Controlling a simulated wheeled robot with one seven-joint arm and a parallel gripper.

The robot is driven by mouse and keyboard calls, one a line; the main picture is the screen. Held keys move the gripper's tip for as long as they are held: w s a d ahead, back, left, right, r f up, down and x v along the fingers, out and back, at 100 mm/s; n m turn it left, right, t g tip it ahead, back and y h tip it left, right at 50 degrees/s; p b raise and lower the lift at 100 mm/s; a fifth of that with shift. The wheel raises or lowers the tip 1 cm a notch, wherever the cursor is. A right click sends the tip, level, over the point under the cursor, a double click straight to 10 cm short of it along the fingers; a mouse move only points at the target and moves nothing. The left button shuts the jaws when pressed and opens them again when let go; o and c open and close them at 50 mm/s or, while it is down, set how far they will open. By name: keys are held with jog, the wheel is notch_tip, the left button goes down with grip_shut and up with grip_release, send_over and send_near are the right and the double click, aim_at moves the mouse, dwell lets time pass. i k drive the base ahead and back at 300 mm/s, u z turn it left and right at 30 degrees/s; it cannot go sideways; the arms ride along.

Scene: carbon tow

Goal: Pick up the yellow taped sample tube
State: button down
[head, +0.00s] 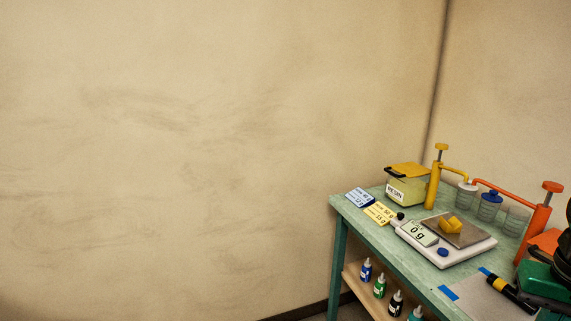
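A dark tube with a yellow band (497,284) lies on its side at the lower right. It rests on a grey mat (470,295) on the green table (375,232). Its right end is close to a dark green object (543,283), and I cannot tell whether they touch. I cannot make out my gripper in this view.
A white scale (450,255) reading 0 g carries a yellow piece, behind the mat. Yellow and orange pumps, clear jars and a resin can (406,190) stand at the back. Dark objects crowd the right edge. Small bottles (380,286) stand on a lower shelf.

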aim_at(501, 287)
jog(key=z, duration=0.95)
